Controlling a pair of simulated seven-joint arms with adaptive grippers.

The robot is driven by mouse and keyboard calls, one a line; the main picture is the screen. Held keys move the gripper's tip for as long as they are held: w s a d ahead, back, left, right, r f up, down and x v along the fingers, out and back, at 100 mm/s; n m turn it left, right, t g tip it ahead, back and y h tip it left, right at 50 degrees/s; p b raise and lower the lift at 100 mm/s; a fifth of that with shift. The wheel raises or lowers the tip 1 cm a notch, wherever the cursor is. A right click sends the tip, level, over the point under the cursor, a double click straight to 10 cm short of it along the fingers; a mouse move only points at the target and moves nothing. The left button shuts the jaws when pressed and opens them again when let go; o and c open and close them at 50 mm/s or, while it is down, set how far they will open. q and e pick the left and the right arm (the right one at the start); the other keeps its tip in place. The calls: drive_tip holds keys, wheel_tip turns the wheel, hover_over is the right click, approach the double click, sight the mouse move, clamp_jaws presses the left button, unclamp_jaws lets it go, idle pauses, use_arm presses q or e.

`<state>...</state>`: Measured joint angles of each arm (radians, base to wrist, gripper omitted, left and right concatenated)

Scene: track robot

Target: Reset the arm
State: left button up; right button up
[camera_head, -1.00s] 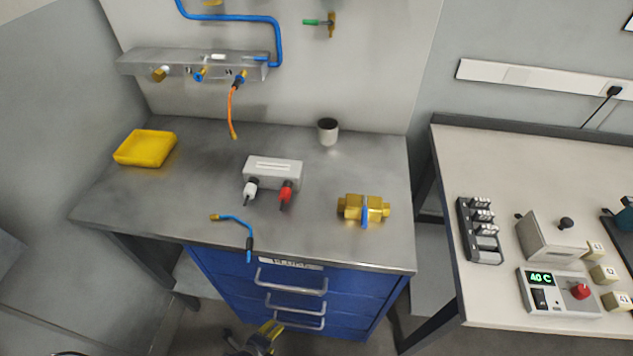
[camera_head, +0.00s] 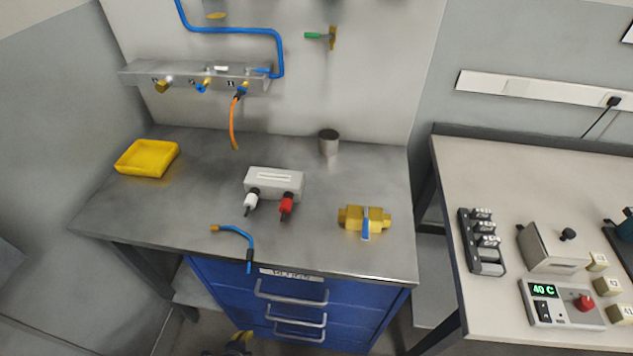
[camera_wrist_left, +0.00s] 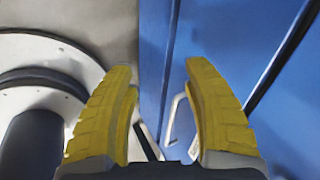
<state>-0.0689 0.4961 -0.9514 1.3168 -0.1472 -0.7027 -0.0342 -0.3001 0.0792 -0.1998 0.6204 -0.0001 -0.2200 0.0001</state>
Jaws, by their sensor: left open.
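My left gripper (camera_wrist_left: 160,90) has two yellow fingers, spread apart with nothing between them in the left wrist view. Beyond them are the blue drawer cabinet (camera_wrist_left: 225,40) and a drawer handle. In the head view, only a yellow tip of the left gripper (camera_head: 240,340) shows at the bottom edge, in front of and below the cabinet (camera_head: 226,277). The rest of that gripper is out of the frame. My right gripper is not in view.
The grey bench (camera_head: 110,215) holds a yellow tray (camera_head: 147,158), a grey box (camera_head: 273,183), a brass valve (camera_head: 364,218), a cup (camera_head: 329,143) and a blue hose (camera_head: 237,232) over its front edge. A second table (camera_head: 445,190) with devices stands at the right.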

use_arm(q)
drive_tip(key=s+f+n+g, duration=0.1)
drive_tip(key=s+f+n, duration=0.3)
drive_tip(key=s, duration=0.5)
drive_tip(key=s+a+f+n+g, duration=0.1)
drive_tip(key=s+f+n, duration=0.4)
drive_tip(key=s, duration=0.4)
drive_tip(key=s+f+n+g, duration=0.2)
drive_tip(key=s+f+n, duration=0.2)
drive_tip(key=s, duration=0.5)
wheel_tip(320, 180, down, 2)
drive_tip(key=shift+s+a+n, duration=0.15)
drive_tip(key=shift+a+n, duration=0.1)
drive_tip(key=shift+n, duration=0.15)
